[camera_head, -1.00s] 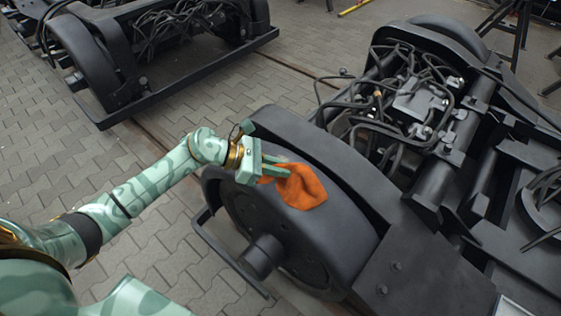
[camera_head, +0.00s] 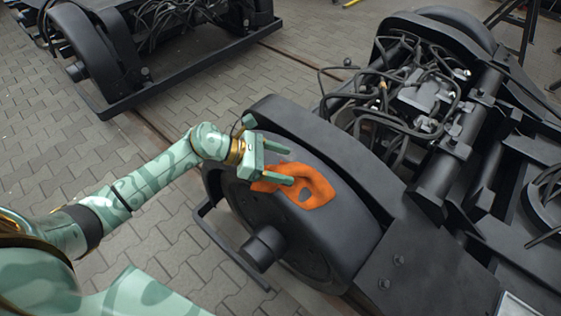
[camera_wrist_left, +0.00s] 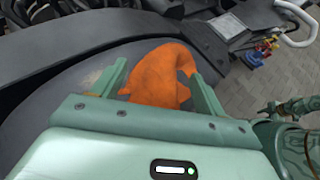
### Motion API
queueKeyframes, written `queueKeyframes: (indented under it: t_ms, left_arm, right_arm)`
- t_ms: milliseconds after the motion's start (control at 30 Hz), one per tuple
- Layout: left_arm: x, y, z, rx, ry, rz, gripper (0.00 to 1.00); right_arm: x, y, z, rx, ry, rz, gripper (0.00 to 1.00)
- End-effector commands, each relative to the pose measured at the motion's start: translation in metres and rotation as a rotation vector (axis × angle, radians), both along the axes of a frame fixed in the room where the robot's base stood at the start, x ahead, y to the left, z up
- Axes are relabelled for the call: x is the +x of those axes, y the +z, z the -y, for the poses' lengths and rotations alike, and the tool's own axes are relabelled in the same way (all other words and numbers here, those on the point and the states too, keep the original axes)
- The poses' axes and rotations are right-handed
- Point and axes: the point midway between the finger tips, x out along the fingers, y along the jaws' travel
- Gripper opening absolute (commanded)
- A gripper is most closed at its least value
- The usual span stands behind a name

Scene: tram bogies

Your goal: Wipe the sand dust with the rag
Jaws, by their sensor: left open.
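The orange rag (camera_head: 319,184) lies crumpled on the dark curved wheel cover (camera_head: 340,232) of the near bogie, with a loop-like fold in it. My left gripper (camera_head: 287,166) is open at the rag's left side, its fingers apart. In the left wrist view the rag (camera_wrist_left: 158,76) shows between and beyond the open fingers, and I cannot tell whether they touch it. A faint tan patch, seemingly the sand dust (camera_wrist_left: 92,78), shows on the cover beside the left finger. Pale green parts at the wrist view's right edge may be my right arm; its jaws are unclear.
The near bogie's frame holds cables and pipes (camera_head: 420,95) behind the cover. A step bar (camera_head: 228,250) juts out beside the wheel hub (camera_head: 262,248). Another bogie (camera_head: 150,75) stands at the upper left. Paved floor (camera_head: 150,245) is open between them.

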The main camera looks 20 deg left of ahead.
Motion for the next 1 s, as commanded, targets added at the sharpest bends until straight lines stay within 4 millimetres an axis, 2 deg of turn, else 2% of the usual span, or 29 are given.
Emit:
queueKeyframes:
  t_ms: [800, 1000]
  left_arm:
    - [0.0, -0.04, 0.0, 0.0, 0.0, -0.001, 0.73]
    - [0.0, -0.038, 0.0, 0.001, 0.0, -0.002, 0.41]
  right_arm:
    - [-0.013, -0.028, -0.004, 0.004, 0.0, -0.031, 0.36]
    - [-0.012, -0.026, -0.003, 0.004, 0.0, -0.029, 0.36]
